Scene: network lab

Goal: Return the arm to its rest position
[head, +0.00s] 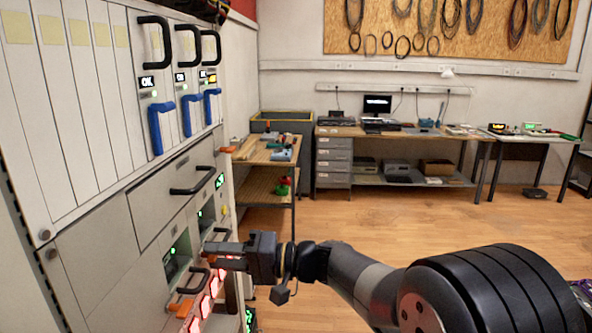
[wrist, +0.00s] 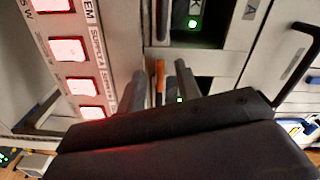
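My gripper (head: 208,255) is at the end of my arm, which reaches in from the lower right of the head view. Its fingertips point left at the lower part of the grey rack (head: 95,260), close to its face. In the wrist view my gripper (wrist: 160,88) shows two dark fingers with a gap between them, so it is open. An orange tab (wrist: 160,74) appears in line with that gap. I cannot tell whether the fingers touch it. Nothing is visibly held.
Red-lit buttons (wrist: 72,50) and a black handle (wrist: 298,70) flank my gripper in the wrist view. Black handles (head: 193,181) and blue levers (head: 161,128) project from the rack. A wooden cart (head: 262,187) stands beyond it. The wooden floor (head: 420,215) is open to the right.

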